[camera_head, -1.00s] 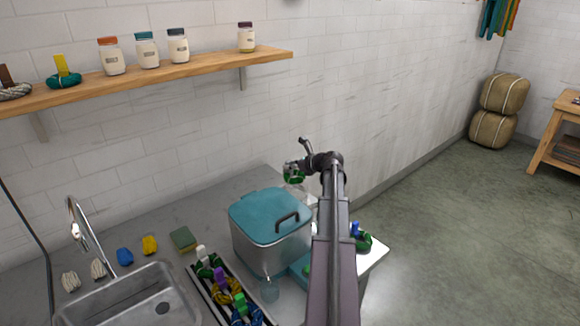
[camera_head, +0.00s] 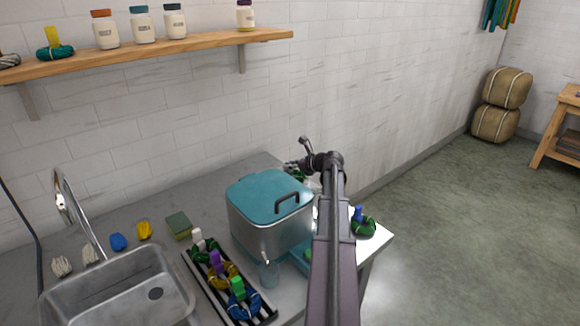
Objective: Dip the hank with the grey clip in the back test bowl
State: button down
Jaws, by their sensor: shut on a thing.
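My gripper (camera_head: 292,165) is at the far end of the counter, behind the lidded pot, and is shut on a green hank (camera_head: 299,175). Only a small green part of the hank shows below the jaws; the pot and my arm hide the rest, and its clip colour cannot be made out. A pale patch (camera_head: 313,185) shows just below and right of the hank, between pot and arm. It may be the back test bowl, but too little shows to tell, or to tell whether the hank touches it.
The steel pot (camera_head: 265,237) with teal lid stands close in front of my gripper. A rack (camera_head: 205,288) of clipped hanks and a glass (camera_head: 269,273) are nearer. A light-blue container (camera_head: 301,262) is partly behind my arm. A green hank with blue clip (camera_head: 363,225) lies right.

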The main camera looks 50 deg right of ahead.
jog(key=shift+f+b, duration=0.65)
jog(key=shift+f, duration=0.2)
jog(key=shift+s+a+f, duration=0.1)
jog(key=shift+s+a, duration=0.05)
jog(key=shift+s, duration=0.05)
